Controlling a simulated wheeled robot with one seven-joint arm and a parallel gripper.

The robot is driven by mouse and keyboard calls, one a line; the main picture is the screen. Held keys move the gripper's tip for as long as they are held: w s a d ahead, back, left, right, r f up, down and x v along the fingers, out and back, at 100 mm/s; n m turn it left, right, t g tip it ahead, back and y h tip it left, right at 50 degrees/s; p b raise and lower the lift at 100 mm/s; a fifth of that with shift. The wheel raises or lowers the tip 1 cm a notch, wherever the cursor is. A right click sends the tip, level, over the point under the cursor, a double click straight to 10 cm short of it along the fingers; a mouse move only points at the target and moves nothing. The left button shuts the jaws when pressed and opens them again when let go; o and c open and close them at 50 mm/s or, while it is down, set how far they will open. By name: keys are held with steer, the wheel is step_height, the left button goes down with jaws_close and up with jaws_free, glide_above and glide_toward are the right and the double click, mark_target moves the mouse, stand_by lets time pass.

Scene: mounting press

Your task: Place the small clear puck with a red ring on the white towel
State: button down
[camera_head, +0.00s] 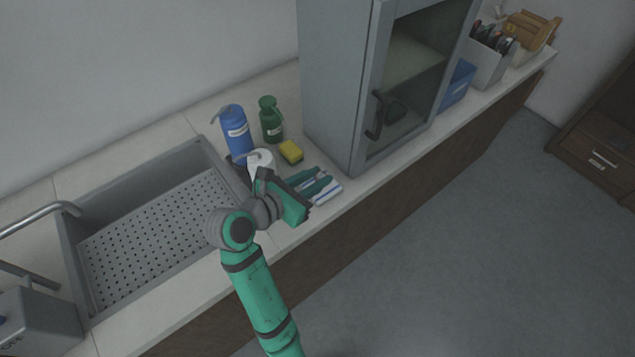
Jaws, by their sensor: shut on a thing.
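My gripper (317,185), with green and dark parts, is over the white towel with blue stripes (332,193), near the counter's front edge. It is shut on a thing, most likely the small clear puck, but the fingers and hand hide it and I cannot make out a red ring. No puck shows elsewhere on the counter. Part of the towel is hidden under the gripper, and I cannot tell whether the held thing touches it.
A yellow sponge (291,151), a green bottle (271,120), a blue bottle (236,133) and a white bottle (261,160) stand behind the gripper. A sink (150,225) is at left. A grey cabinet (345,90) with a glass door rises close behind the towel.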

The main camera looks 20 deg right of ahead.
mark_target(317, 177)
steer(key=w+f, duration=0.1)
steer(key=w+d+f, duration=0.1)
steer(key=f, duration=0.1)
steer(key=w+f, duration=0.2)
steer(key=shift+d+f, duration=0.15)
steer(key=shift+d, duration=0.1)
steer(key=shift+f, duration=1.55)
steer(key=shift+f, duration=0.2)
steer(key=c, duration=1.5)
jaws_free()
steer(key=shift+r, duration=0.15)
steer(key=shift+a+r, duration=0.15)
steer(key=v, duration=1.1)
steer(key=shift+s+a+r, duration=0.1)
steer(key=shift+s+a, duration=0.15)
steer(key=shift+w, duration=0.1)
